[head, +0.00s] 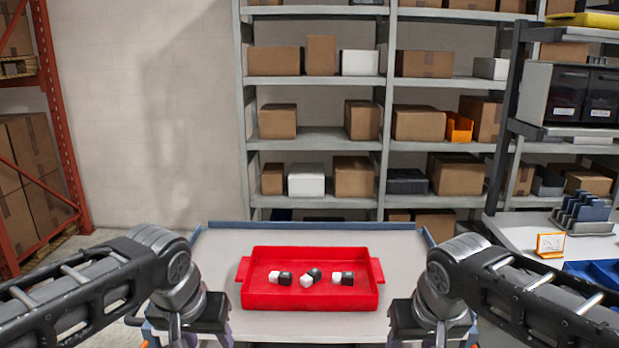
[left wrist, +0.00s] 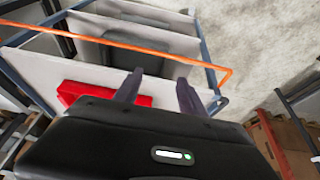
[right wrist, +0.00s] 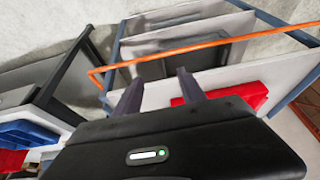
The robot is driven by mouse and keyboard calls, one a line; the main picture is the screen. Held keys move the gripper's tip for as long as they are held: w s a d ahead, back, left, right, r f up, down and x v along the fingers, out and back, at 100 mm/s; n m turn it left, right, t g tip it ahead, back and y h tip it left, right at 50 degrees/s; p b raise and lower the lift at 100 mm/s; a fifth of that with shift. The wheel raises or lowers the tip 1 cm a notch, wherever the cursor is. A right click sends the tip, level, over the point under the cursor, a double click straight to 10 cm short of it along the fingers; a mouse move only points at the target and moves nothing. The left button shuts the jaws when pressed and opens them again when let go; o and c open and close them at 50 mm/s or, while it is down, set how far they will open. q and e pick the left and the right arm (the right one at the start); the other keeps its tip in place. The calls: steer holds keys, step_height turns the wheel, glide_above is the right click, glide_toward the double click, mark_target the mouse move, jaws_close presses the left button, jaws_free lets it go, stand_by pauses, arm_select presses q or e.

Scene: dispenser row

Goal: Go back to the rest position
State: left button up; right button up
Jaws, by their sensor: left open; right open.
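My left gripper (left wrist: 157,90) is open and empty in the left wrist view, its two dark fingers apart. My right gripper (right wrist: 160,92) is open and empty in the right wrist view. A red tray (head: 310,298) stands on the grey cart top (head: 225,245) between the two arms. Several black and white pieces (head: 312,277) lie in the tray, clear of both grippers.
The cart has an orange bar (left wrist: 150,43), which also shows in the right wrist view (right wrist: 200,45). Shelves with cardboard boxes (head: 358,120) stand behind. A bench (head: 530,235) with an orange-framed card (head: 550,244) and blue bin (head: 598,273) is at the right.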

arm_select(q)
steer(key=d+f+g+h, duration=0.15)
steer(key=d+f, duration=0.25)
steer(key=f, duration=0.8)
steer(key=d+f+g+h, duration=0.15)
steer(key=d+f, duration=0.25)
steer(key=f, duration=0.8)
arm_select(e)
steer(key=a+f+g+y, duration=0.15)
steer(key=a+f, duration=0.25)
steer(key=f, duration=0.8)
steer(key=a+f+g+y, duration=0.15)
steer(key=a+f, duration=0.25)
steer(key=f, duration=0.7)
arm_select(q)
steer(key=s+d+f+n, duration=0.1)
steer(key=s+f+n, duration=0.1)
steer(key=s+f, duration=1.7)
step_height(320, 180, down, 3)
steer(key=shift+d+r+g+h, duration=0.1)
steer(key=shift+d+g+h, duration=0.2)
steer(key=shift+g+h, duration=0.1)
arm_select(e)
steer(key=s+a+f+m, duration=0.1)
steer(key=s+f, duration=1.8)
steer(key=f, duration=0.2)
steer(key=shift+a+f+m+g+y, duration=0.3)
steer(key=shift+a+m+g+y, duration=0.1)
